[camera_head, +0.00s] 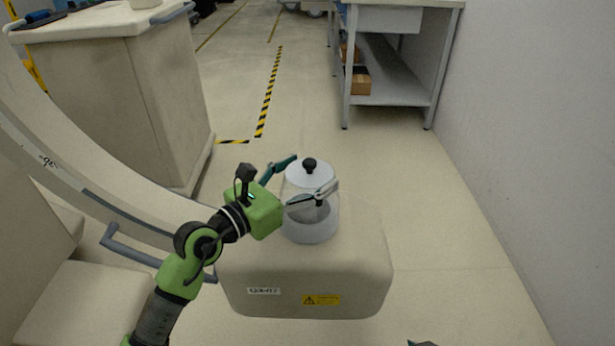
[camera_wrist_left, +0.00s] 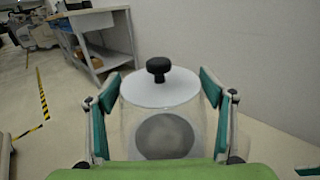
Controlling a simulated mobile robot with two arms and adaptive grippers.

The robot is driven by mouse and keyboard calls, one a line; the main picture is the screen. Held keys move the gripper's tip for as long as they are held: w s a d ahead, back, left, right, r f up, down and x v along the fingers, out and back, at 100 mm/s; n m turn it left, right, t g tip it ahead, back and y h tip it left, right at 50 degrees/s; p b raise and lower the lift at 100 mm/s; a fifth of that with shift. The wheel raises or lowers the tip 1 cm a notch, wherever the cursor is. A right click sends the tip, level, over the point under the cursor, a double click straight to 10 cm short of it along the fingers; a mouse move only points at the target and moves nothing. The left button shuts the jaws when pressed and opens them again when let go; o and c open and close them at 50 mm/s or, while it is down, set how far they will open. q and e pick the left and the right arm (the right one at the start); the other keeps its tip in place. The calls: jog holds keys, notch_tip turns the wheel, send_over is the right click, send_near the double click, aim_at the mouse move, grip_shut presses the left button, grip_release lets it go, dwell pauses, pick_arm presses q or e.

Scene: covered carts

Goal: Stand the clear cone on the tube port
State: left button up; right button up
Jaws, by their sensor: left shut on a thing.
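The clear cone (camera_head: 311,232) is see-through, with a white top and a black knob, and looks upright over the beige tube housing. It also shows in the left wrist view (camera_wrist_left: 131,125). My left gripper (camera_head: 314,172) is shut on it, one finger on each side near the top. In the left wrist view both finger pads flank the clear wall. A grey round face (camera_wrist_left: 165,136), probably the tube port, shows through the wall below the white top. Whether the cone's lower rim touches the housing I cannot tell. Only a tip of my right gripper (camera_head: 424,344) shows.
The beige housing (camera_head: 350,262) carries a yellow warning label (camera_head: 321,300). A large curved arm (camera_head: 120,190) and a grey handle (camera_head: 140,252) lie left of it. A covered cart (camera_head: 120,90) stands back left, a grey shelf bench (camera_head: 385,85) at the back. A wall bounds the right.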

dwell(0.3)
pick_arm(q)
jog(key=o, duration=1.6)
jog(key=shift+o, duration=0.2)
